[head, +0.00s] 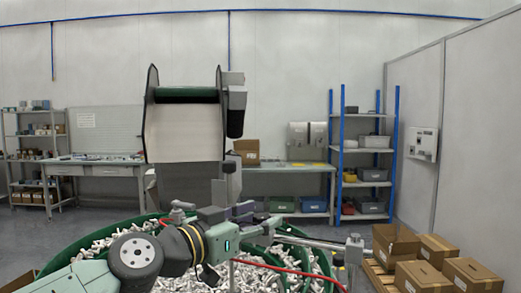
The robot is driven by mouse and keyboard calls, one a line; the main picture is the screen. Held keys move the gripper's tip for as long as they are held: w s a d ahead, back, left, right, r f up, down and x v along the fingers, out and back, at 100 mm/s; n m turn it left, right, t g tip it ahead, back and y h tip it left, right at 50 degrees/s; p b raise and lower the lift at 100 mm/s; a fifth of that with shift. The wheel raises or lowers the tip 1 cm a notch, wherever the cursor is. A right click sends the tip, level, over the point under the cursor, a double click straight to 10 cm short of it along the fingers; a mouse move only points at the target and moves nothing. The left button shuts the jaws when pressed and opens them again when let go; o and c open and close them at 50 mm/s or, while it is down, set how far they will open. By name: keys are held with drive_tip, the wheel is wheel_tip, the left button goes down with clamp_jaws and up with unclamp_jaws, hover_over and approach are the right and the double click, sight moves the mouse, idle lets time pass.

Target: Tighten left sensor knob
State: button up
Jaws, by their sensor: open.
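My gripper (264,232) reaches in from the lower left, above the green bowl (85,243) full of small white caps. Its jaws are open, near a cluster of metal fittings, but the picture is too small to tell whether they touch any. A metal rod runs right from there to a round grey end piece (355,248). A small fitting with a red part and a grey top (179,210) stands at the bowl's far left, behind my wrist. I cannot tell which of these pieces is the left sensor knob; it may be partly hidden by my arm.
A tall hopper with a green roller (187,95) stands behind the bowl. A red cable (290,271) crosses the bowl's right part. Cardboard boxes (420,277) stand on a pallet at the lower right. Workbenches and a blue shelf (364,172) are at the back, with open floor before them.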

drive_tip(key=b+v, duration=0.2)
drive_tip(key=v, duration=0.7)
drive_tip(key=s+d+r+m+g+h, duration=0.2)
drive_tip(key=s+d+r+m+h, duration=0.5)
drive_tip(key=r+m, duration=0.25)
drive_tip(key=s+r+m+g+h+b, duration=0.1)
drive_tip(key=s+r+m+g+h, duration=0.2)
drive_tip(key=s+r+m+h, duration=0.3)
drive_tip(key=shift+s+r+m+g, duration=0.4)
drive_tip(key=shift+s+r+m, duration=0.85)
drive_tip(key=shift+s+m, duration=1.3)
drive_tip(key=shift+s+n, duration=0.45)
drive_tip(key=shift+n, duration=0.05)
